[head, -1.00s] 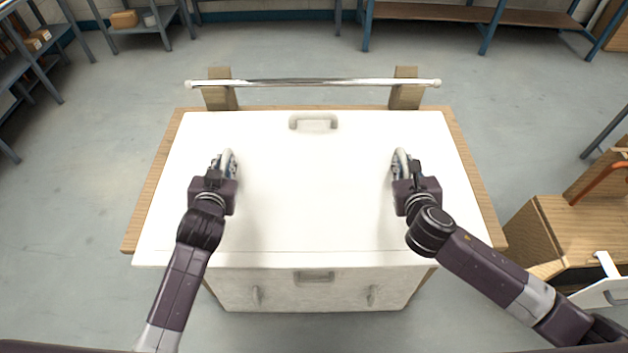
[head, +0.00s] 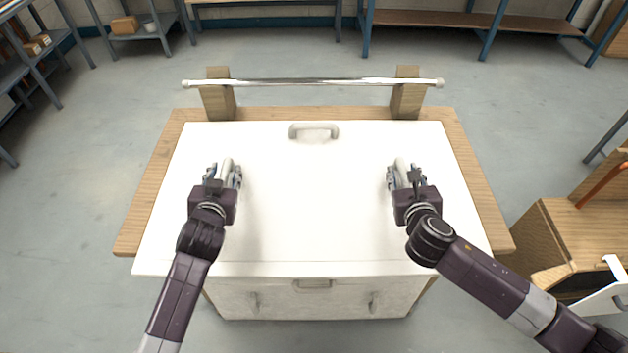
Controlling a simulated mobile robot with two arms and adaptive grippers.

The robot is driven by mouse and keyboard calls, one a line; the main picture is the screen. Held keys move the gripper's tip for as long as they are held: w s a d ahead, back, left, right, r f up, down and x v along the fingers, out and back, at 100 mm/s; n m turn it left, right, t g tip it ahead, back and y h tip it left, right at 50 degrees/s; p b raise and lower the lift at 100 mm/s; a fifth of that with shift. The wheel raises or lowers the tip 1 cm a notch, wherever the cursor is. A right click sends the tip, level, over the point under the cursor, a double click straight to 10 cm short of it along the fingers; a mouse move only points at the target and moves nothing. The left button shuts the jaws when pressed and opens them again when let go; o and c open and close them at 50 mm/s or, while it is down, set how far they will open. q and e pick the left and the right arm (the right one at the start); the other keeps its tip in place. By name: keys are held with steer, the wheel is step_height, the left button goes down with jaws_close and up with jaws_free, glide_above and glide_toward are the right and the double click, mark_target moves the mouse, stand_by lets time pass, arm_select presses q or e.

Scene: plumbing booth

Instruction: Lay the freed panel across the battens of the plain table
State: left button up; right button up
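A large white panel (head: 313,220) lies flat over the wooden table (head: 152,205), whose top shows along the far, left and right sides. Any battens under the panel are hidden. The panel has a white handle (head: 313,131) at its far middle and a side handle at each gripper. My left gripper (head: 224,172) is open, its fingers apart on both sides of the left handle. My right gripper (head: 405,173) is open around the right handle in the same way. The panel's near edge reaches past the table front.
A chrome rail (head: 313,83) on two wooden posts stands behind the panel. A whitish front face (head: 310,302) with handles hangs below the near edge. A wooden unit (head: 565,235) with a red-orange pipe stands close at right. Floor is clear at left.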

arm_select(q)
steer(key=shift+s+r, duration=0.15)
steer(key=shift+s, duration=0.3)
steer(key=v, duration=1.1)
steer(key=shift+w, duration=0.1)
arm_select(e)
steer(key=shift+s+r, duration=0.15)
steer(key=shift+s, duration=0.4)
steer(key=v, duration=1.1)
steer(key=shift+w, duration=0.1)
